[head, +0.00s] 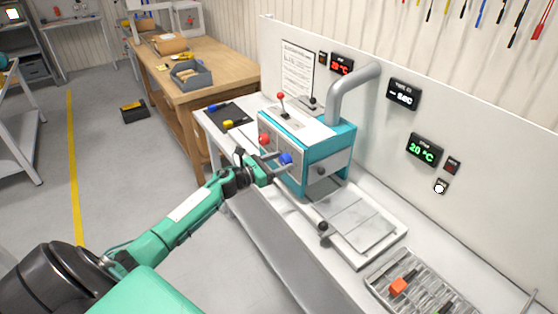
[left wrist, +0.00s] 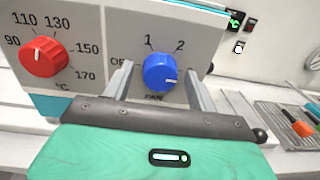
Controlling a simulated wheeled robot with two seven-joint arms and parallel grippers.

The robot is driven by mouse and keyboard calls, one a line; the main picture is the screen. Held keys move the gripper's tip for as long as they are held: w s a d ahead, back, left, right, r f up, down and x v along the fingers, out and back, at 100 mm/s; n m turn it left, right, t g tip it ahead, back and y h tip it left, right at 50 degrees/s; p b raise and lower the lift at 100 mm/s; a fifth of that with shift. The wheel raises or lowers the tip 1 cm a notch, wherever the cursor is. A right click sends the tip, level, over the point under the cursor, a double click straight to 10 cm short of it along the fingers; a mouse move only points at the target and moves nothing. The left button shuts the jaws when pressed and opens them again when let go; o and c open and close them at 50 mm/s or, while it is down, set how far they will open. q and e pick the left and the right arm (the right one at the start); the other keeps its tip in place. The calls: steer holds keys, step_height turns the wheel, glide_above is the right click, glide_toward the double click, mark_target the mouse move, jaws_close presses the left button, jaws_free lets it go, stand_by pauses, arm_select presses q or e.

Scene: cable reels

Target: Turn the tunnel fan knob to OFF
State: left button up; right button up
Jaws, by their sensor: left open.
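The tunnel fan knob is a blue round knob (left wrist: 160,73) on the grey front panel of a teal machine (head: 312,150). It is labelled FAN, with OFF at its left and 1 and 2 above. Its white pointer line points right, away from OFF. In the head view the blue knob (head: 286,159) shows just beyond my left gripper (head: 275,162). In the left wrist view my left gripper (left wrist: 160,85) is open, with one finger on each side of the knob. I cannot tell whether the fingers touch it. My right gripper is not in view.
A red temperature knob (left wrist: 42,55) sits left of the fan knob; it also shows in the head view (head: 264,139). A long lever with a black ball (head: 323,227) extends in front of the machine. A tray with an orange item (head: 398,286) lies at the right.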

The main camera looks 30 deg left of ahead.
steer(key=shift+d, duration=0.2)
arm_select(q)
steer(key=c, duration=1)
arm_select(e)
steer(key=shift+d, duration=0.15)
